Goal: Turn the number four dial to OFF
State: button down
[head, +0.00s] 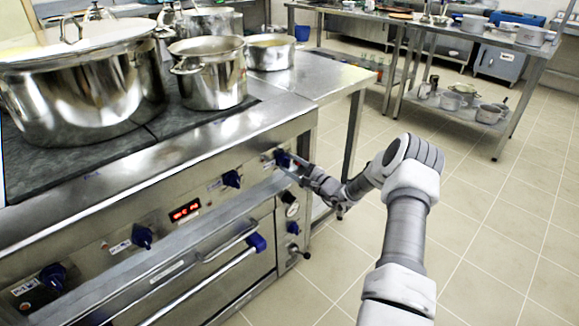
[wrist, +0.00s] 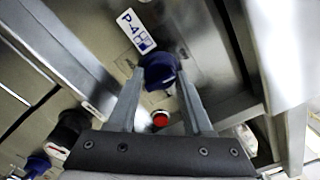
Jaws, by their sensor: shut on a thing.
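The number four dial (head: 283,157) is the blue knob at the right end of the stove's front panel. In the wrist view the blue dial (wrist: 160,68) sits beside a white label (wrist: 136,31) reading "P-4". My gripper (head: 290,166) reaches it from the right. In the wrist view my gripper (wrist: 163,80) has one finger on each side of the dial and is shut on it. The fingers hide part of the dial, and I cannot tell which mark it points to. A red round light (wrist: 160,119) shows between the fingers.
Other blue dials (head: 142,237) line the panel to the left, with a red display (head: 185,210). An oven door handle (head: 205,285) juts out below. Steel pots (head: 208,80) stand on the stove top. The tiled floor (head: 480,215) to the right is clear.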

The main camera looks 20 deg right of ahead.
jog(key=shift+n, duration=0.5)
jog(key=shift+c, duration=1.6)
grip_release()
jog(key=shift+s, duration=0.15)
jog(key=p+v, duration=0.4)
jog(key=v, duration=1.3)
jog(key=shift+s, duration=0.1)
